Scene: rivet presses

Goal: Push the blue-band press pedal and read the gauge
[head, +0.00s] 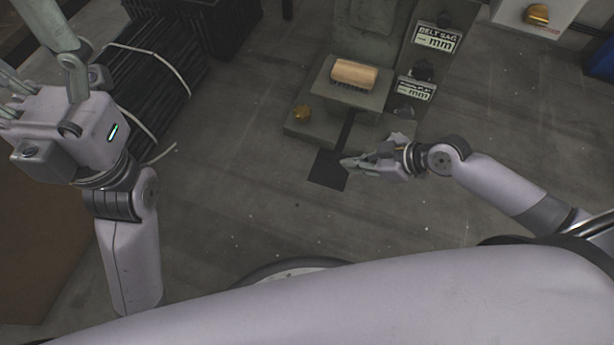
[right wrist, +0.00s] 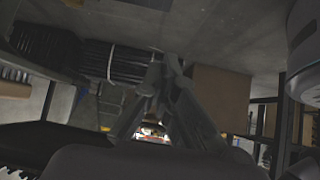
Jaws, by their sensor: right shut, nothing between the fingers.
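A grey-green press (head: 365,45) stands at the top centre of the head view; no blue band shows on it. A flat black pedal plate (head: 326,172) lies in front of its base, with a dark bar running back to the press. My right gripper (head: 346,163) is shut and empty, its tips over the plate's right edge; I cannot tell whether they touch it. The shut fingers (right wrist: 168,75) also show in the right wrist view. My left gripper (head: 8,95) is at the left edge, partly cut off, far from the pedal. No gauge face is readable.
Signs reading "BELT SAG mm" (head: 437,38) and "mm" (head: 416,89) stand right. Strapped black bundles (head: 150,85) lie left. The floor around the plate is clear.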

